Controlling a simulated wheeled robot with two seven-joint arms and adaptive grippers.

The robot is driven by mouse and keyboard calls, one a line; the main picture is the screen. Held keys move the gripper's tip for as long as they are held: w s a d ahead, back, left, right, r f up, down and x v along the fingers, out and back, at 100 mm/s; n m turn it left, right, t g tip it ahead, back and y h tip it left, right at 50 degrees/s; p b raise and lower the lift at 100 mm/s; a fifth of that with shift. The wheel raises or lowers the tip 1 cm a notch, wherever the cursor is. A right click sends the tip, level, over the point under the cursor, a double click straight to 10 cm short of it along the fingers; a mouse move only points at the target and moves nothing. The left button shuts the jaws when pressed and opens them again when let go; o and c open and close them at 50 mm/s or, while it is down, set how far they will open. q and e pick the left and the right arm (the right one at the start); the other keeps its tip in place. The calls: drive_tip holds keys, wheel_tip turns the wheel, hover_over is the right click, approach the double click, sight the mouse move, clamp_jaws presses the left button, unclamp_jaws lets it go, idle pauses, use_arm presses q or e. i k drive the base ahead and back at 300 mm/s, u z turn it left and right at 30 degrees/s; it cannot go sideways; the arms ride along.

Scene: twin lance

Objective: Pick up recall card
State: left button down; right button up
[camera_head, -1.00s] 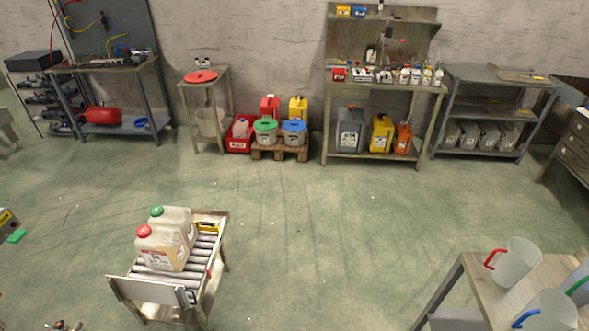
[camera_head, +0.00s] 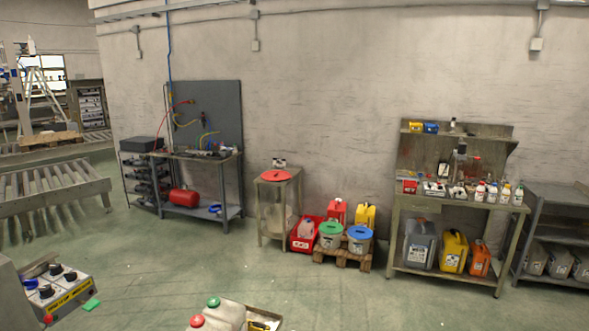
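I cannot make out a recall card for certain in this view. Small pale items lie on the workbench (camera_head: 437,206) at the right, too small to tell apart. Neither of my grippers is in view.
A small table with a red lid (camera_head: 276,176), lidded buckets (camera_head: 331,234) and a tool bench (camera_head: 202,158) stand along the wall. Open floor (camera_head: 180,265) lies before them.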

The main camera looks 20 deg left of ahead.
sight(281, 163)
drive_tip(key=u, duration=0.2)
drive_tip(key=i, duration=5.2)
drive_tip(key=u, duration=2.2)
drive_tip(key=i, duration=3.75)
